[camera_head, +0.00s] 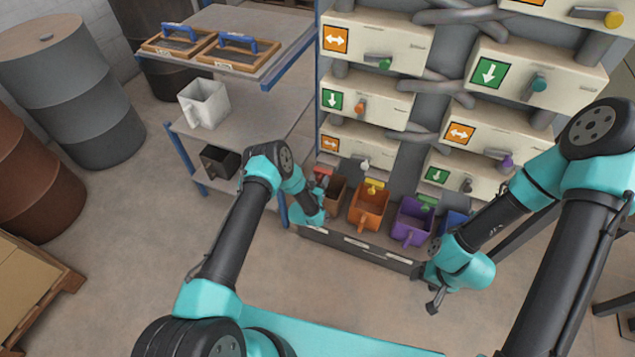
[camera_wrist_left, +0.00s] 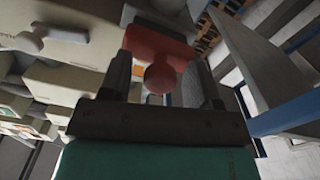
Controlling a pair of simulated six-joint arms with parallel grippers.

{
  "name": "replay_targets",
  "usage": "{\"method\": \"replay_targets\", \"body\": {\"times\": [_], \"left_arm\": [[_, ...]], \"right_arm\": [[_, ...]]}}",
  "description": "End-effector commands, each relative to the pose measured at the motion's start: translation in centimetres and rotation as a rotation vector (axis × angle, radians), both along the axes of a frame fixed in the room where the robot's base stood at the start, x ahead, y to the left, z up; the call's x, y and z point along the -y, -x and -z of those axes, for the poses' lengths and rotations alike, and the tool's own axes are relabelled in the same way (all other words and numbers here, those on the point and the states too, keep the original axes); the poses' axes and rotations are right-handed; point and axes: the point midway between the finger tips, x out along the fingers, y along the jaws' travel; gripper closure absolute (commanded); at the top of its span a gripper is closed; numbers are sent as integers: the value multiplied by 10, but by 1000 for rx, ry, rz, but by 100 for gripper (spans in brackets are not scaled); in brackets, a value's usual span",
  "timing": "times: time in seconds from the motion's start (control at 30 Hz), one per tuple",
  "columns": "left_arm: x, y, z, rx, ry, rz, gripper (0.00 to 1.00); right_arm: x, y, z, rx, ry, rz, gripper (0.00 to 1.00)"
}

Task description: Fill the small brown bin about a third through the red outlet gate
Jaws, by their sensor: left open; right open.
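The red outlet gate (camera_head: 323,171) is at the left end of the row of outlets, above the small brown bin (camera_head: 337,189). My left gripper (camera_head: 318,189) is at this gate and partly hides the bin. In the left wrist view the red gate's knob (camera_wrist_left: 160,78) shows between the two open fingers of my left gripper (camera_wrist_left: 164,80); I cannot tell whether either finger touches it. The bin's contents cannot be made out. My right gripper (camera_head: 436,300) is open and empty, low in front of the shelf on the right.
A side rack at left holds a white jug (camera_head: 204,104), a black container (camera_head: 219,161) and framed sieves with blue handles (camera_head: 235,52). The floor in front is clear.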

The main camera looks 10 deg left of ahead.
Motion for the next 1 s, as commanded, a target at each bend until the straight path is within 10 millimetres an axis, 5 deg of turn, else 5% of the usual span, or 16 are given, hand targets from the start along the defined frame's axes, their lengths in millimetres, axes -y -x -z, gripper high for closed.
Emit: {"method": "replay_targets", "body": {"times": [0.37, 1.0], "left_arm": [[-5, 29, 0, -2, 1, -1, 43], [-23, 148, 0, -4, 1, -1, 43]], "right_arm": [[0, 0, 0, 0, 0, 0, 41], [0, 0, 0, 0, 0, 0, 41]]}}
